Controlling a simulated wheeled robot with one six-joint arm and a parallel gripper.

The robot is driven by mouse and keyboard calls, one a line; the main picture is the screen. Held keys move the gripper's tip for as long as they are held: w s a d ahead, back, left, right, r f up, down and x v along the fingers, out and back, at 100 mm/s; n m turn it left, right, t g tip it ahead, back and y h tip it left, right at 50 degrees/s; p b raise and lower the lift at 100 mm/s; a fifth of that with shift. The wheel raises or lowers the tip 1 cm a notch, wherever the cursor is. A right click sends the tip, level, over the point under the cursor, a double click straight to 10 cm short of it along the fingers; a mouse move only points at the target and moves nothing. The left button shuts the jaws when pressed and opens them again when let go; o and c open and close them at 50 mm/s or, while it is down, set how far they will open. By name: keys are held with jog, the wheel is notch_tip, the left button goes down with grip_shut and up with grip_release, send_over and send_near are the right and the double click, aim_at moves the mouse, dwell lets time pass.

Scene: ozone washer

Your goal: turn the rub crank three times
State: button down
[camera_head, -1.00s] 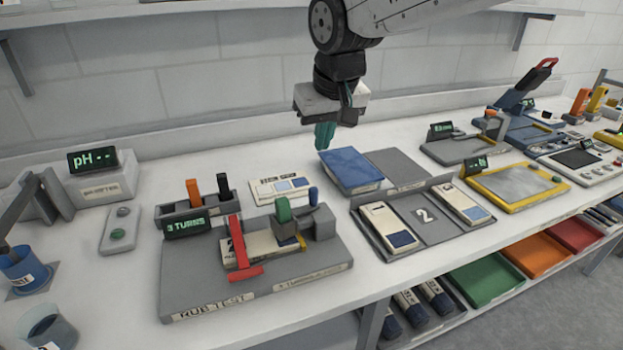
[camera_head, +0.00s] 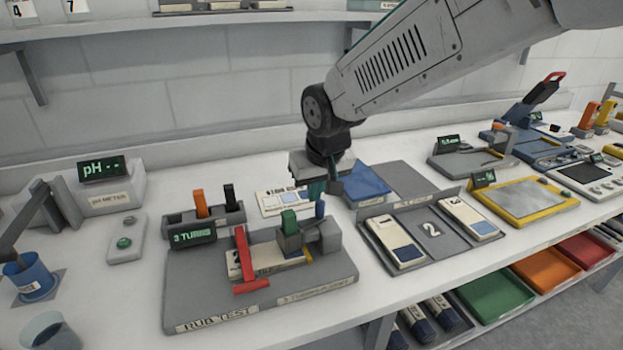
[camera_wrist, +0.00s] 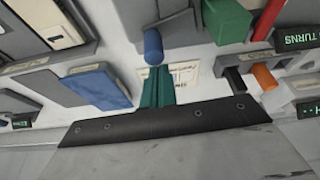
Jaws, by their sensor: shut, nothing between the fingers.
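The rub test station (camera_head: 200,290) is a grey base with a display (camera_head: 193,236) reading "3 TURNS". A short upright blue handle (camera_head: 320,209), which looks like the crank's knob, stands at its right on a grey block (camera_head: 326,237). A green-topped rubbing block (camera_head: 290,222) sits beside it, over a cream sample strip held near a red lever (camera_head: 244,254). My gripper (camera_head: 316,190) points down with its teal fingers shut and empty, just behind and above the blue handle. In the wrist view, the blue handle (camera_wrist: 152,46) is just beyond the fingertips (camera_wrist: 157,80), apparently apart from them.
Orange (camera_head: 201,203) and black (camera_head: 229,197) upright pieces stand in a holder behind the station. A white card (camera_head: 278,205) lies behind the crank. A blue pad (camera_head: 366,183) and a numbered tray (camera_head: 432,230) lie to the right. The pH meter (camera_head: 110,190) is at left.

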jog(key=shift+s+d, duration=0.15)
jog(key=shift+s, duration=0.3)
jog(key=shift+s, duration=0.1)
jog(key=shift+s+d+r, duration=0.1)
jog(key=shift+s+d, duration=0.25)
jog(key=shift+s, duration=0.25)
jog(key=shift+w, duration=0.1)
